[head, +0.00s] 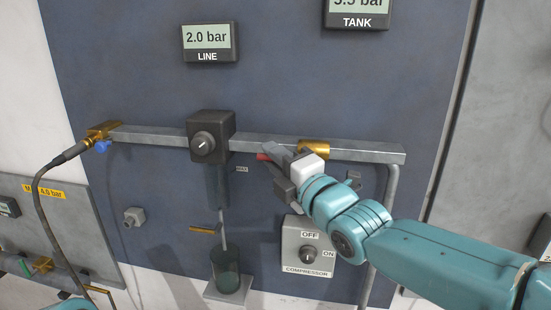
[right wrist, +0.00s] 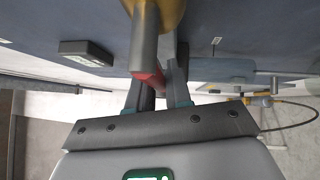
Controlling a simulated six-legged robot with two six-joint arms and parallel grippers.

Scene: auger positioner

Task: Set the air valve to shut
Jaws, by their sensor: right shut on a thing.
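The air valve is a brass body (head: 314,147) on the grey horizontal pipe, right of the regulator. The tip of its red lever (head: 263,157) shows just left of my right gripper (head: 279,168). The lever seems to lie roughly along the pipe, but my fingers hide most of it. My right gripper is shut on the red lever. In the right wrist view the red lever (right wrist: 150,82) sits between the two fingers, below the brass body (right wrist: 168,14). My left gripper is not in view.
A black regulator with a knob (head: 204,144) sits on the pipe to the left. The compressor switch box (head: 307,248) is below my right gripper. The line gauge (head: 208,42) reads 2.0 bar. A hose (head: 45,200) hangs at the left. A glass bowl (head: 226,268) stands below.

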